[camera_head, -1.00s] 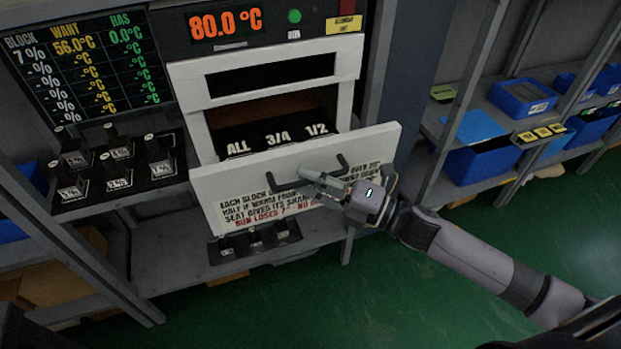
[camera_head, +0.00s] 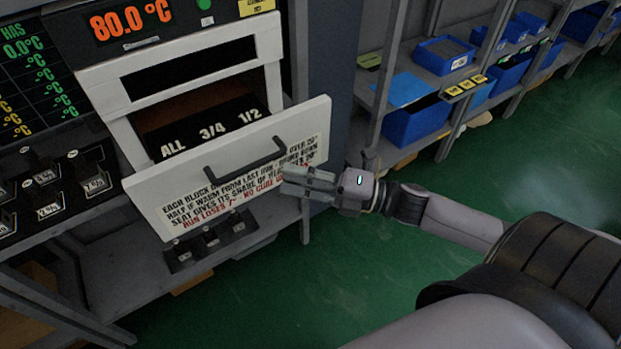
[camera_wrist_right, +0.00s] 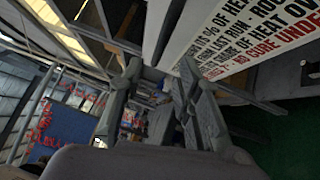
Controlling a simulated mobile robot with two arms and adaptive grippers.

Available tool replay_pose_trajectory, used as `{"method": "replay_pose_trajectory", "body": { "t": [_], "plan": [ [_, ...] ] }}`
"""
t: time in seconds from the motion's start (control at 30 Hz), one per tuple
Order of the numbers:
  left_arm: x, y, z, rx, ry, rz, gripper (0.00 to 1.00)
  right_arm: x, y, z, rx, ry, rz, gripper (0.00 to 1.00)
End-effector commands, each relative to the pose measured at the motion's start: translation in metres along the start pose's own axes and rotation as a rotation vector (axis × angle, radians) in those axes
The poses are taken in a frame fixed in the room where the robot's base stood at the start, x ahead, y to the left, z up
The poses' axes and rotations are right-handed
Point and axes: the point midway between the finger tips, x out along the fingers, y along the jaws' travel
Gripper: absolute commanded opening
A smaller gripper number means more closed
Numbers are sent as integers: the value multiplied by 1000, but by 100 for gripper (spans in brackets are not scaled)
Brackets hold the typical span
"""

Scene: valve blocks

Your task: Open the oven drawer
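The oven drawer (camera_head: 150,200) has a white front panel with printed text and a dark bar handle (camera_head: 245,157). It stands pulled out from the white oven frame (camera_head: 112,118). Behind its front, a black surface marked ALL, 3/4 and 1/2 (camera_head: 205,143) shows inside. My right gripper (camera_head: 284,182) is beside the right part of the drawer front, off the handle. In the right wrist view its two fingers (camera_wrist_right: 158,85) are apart with nothing between them, and the panel's printed text (camera_wrist_right: 250,40) shows beyond. My left gripper is not in view.
A display reading 80.0 °C (camera_head: 130,20) is above the oven. Black blocks (camera_head: 90,175) sit on a shelf at left, and others (camera_head: 210,238) stand below the drawer. Blue bins (camera_head: 443,55) fill the shelves at right. Green floor (camera_head: 260,300) is open in front.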

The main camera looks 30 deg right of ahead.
Motion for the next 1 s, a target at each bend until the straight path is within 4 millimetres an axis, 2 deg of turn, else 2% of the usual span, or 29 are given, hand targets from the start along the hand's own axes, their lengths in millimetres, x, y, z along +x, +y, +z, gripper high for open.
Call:
{"method": "replay_pose_trajectory", "body": {
  "t": [0.1,0.3,0.87,0.97,1.0],
  "plan": [
    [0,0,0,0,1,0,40,-16,-1,0,2,-1,-3,31],
    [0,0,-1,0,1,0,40,-28,0,0,1,0,0,31],
    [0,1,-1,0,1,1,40,-30,-1,1,2,-3,-1,31],
    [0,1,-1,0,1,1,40,-34,-14,10,34,-43,-20,31],
    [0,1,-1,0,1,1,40,-38,-26,17,61,-77,-37,31]
  ]
}}
